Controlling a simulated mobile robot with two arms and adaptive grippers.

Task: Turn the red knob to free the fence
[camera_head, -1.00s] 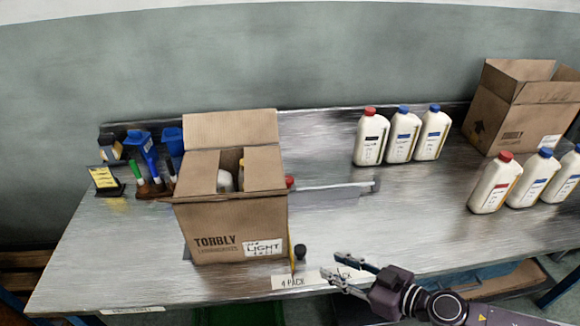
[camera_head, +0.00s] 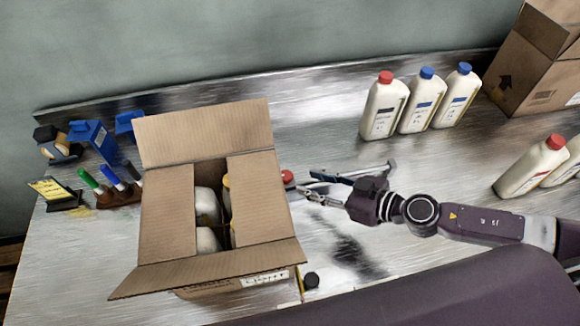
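The red knob (camera_head: 287,176) shows just past the right side of the open cardboard box, partly hidden by it. A thin metal bar (camera_head: 377,167), which looks like part of the fence, runs right from near the knob; my gripper covers much of it. My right gripper (camera_head: 309,182) is just right of the knob, its fingers pointing left at it. The fingers are spread with nothing visible between them. I cannot tell whether a fingertip touches the knob. My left gripper is out of view.
The open cardboard box (camera_head: 168,212) holds pale bottles and stands left of the knob. A black knob (camera_head: 311,280) is at the front edge. Several bottles (camera_head: 384,106) stand at the back right, with another box (camera_head: 535,70) beyond. Markers (camera_head: 115,180) stand left.

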